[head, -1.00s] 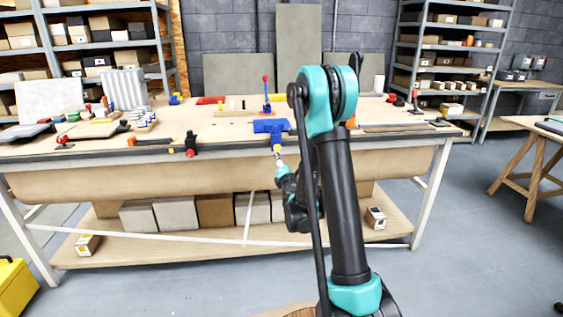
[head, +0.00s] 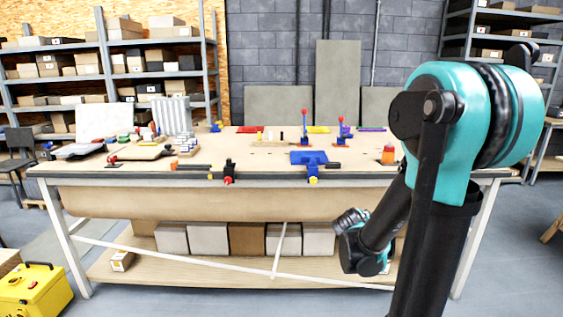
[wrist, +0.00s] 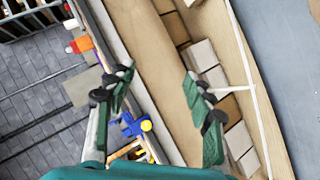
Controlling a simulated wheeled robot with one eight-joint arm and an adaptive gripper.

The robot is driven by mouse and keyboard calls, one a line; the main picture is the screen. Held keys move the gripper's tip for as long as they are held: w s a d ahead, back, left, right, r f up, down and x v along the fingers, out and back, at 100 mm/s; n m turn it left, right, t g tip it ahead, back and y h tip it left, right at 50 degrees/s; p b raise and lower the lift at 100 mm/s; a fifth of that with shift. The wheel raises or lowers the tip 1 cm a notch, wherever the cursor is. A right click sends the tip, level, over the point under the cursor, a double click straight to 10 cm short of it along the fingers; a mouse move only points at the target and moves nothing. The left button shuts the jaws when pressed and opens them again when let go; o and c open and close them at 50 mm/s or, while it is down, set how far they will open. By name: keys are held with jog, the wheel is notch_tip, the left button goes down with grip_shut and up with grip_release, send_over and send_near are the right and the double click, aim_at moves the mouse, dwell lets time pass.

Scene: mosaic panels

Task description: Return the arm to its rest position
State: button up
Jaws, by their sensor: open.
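My black and teal arm fills the right side of the head view, in front of the workbench (head: 205,180). The arm is bent, and its wrist end hangs low before the bench's front right part; the fingers cannot be made out there. In the wrist view my gripper (wrist: 158,95) is open, its two green and black fingers wide apart. Nothing is between them, and the bench edge and the lower shelf show beyond, tilted. A blue vise (head: 308,157) sits on the bench's front edge; it also shows past the left finger in the wrist view (wrist: 130,125).
Boxes (head: 247,239) stand on the lower shelf (head: 190,268) of the bench. An orange bottle (head: 388,154) stands on the bench top near my arm. A yellow case (head: 38,290) is on the floor at front left. The floor before the bench is clear.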

jog(key=s+a+f+m+g+y, duration=0.2)
jog(key=s+f, duration=0.1)
jog(key=s, duration=0.4)
jog(key=s+a+f+m+g+y, duration=0.1)
jog(key=s+a+f+m+g, duration=0.1)
jog(key=s, duration=0.6)
jog(key=s+a+f+m+g+y, duration=0.2)
jog(key=s+a+f+m, duration=0.1)
jog(key=s, duration=0.5)
jog(key=shift+a+f+g+y, duration=0.3)
jog(key=shift+a+f, duration=0.4)
